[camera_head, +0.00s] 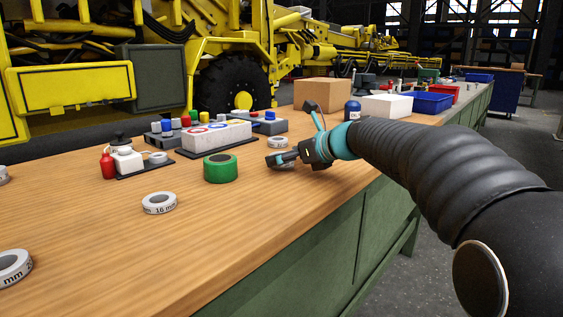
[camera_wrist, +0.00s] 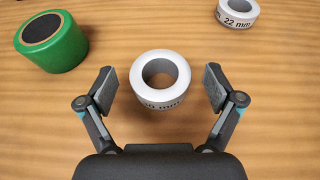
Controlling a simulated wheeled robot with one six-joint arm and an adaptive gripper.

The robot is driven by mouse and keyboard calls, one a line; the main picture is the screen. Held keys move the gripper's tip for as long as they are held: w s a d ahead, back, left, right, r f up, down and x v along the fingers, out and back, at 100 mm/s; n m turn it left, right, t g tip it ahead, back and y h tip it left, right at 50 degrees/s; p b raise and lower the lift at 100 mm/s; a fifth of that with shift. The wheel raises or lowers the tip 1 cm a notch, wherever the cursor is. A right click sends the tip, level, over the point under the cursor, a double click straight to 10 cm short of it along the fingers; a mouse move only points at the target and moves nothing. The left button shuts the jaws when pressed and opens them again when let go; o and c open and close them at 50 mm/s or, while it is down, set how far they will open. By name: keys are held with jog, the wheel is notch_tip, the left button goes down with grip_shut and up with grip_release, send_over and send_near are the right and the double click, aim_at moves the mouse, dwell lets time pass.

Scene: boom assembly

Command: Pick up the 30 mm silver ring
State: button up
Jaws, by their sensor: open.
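A silver-white ring (camera_wrist: 160,98) lies flat on the wooden bench in the wrist view. Its label is partly readable and ends in "0 mm". My gripper (camera_wrist: 159,84) is open, with one finger on each side of the ring and a gap on both sides. The ring is not held. In the head view, my gripper (camera_head: 283,158) is low over the bench, and I cannot make out this ring there, apparently hidden by the fingers.
A green roll (camera_wrist: 53,45) stands ahead on the left, and a ring marked 22 mm (camera_wrist: 238,12) on the right. A 16 mm ring (camera_head: 159,203) lies nearer. Block fixtures (camera_head: 217,137) and a cardboard box (camera_head: 322,94) stand behind.

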jog(key=shift+w+a+f, duration=0.3)
jog(key=shift+w+a, duration=0.1)
jog(key=shift+a, duration=0.15)
jog(key=shift+r, duration=0.1)
jog(key=c, duration=1.7)
